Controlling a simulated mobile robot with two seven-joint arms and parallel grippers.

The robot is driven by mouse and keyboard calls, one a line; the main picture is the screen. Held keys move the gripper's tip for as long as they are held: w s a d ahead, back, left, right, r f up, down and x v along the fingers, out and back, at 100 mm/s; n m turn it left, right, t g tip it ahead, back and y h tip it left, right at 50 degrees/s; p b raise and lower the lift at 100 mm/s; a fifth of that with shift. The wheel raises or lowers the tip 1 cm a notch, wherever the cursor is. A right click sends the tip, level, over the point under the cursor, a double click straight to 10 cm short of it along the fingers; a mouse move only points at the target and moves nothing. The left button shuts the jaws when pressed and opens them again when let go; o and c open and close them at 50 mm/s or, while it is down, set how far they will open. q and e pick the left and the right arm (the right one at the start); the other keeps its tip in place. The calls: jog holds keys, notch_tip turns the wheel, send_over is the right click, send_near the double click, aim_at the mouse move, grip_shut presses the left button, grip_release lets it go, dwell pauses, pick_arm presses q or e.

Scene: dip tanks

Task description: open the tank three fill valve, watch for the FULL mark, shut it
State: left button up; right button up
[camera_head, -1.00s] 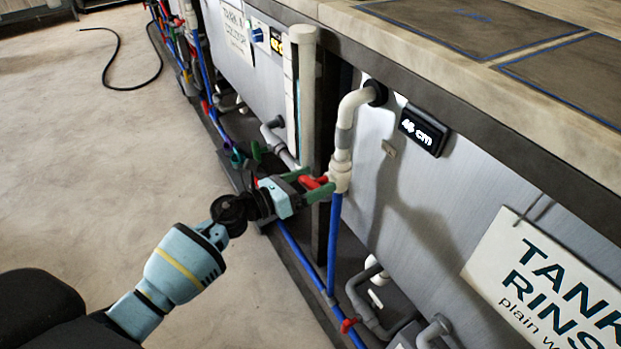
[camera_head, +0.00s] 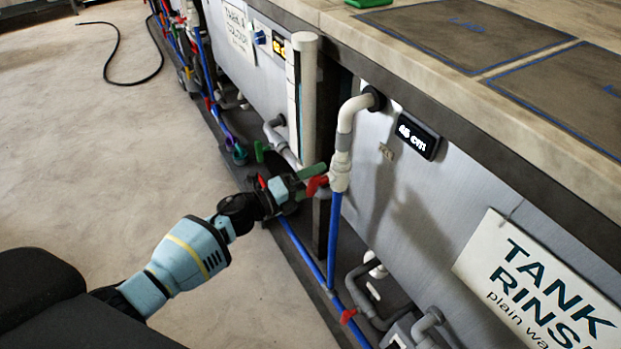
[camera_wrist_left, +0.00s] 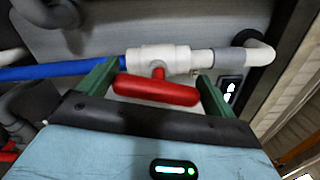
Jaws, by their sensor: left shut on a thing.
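The white fill valve (camera_head: 340,172) sits on an upright pipe in front of the rinse tank's grey wall. Its red handle (camera_head: 317,185) also shows in the wrist view (camera_wrist_left: 156,91), lying roughly along the pipe with a slight tilt. My left gripper (camera_head: 311,180) is shut on this handle, its green fingers at the handle's two ends. A black display (camera_head: 417,136) on the tank wall seems to read 46 cm, slightly blurred. The sign (camera_head: 540,285) reads "TANK", "RINSE" and "plain wa"; its right side is cut off. My right gripper is out of view.
A blue hose (camera_head: 333,240) drops below the valve to floor pipework with another red handle (camera_head: 348,316). A white upright post (camera_head: 306,100) stands just left of the valve. The bench top (camera_head: 440,60) overhangs the tank. Open floor (camera_head: 120,170) lies left.

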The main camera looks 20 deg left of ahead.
pick_arm(q)
jog(key=shift+f+n+p, duration=0.15)
jog(key=shift+n+p, duration=0.25)
jog(key=shift+n, duration=1.3)
jog(key=o, duration=0.7)
jog(key=v, duration=0.8)
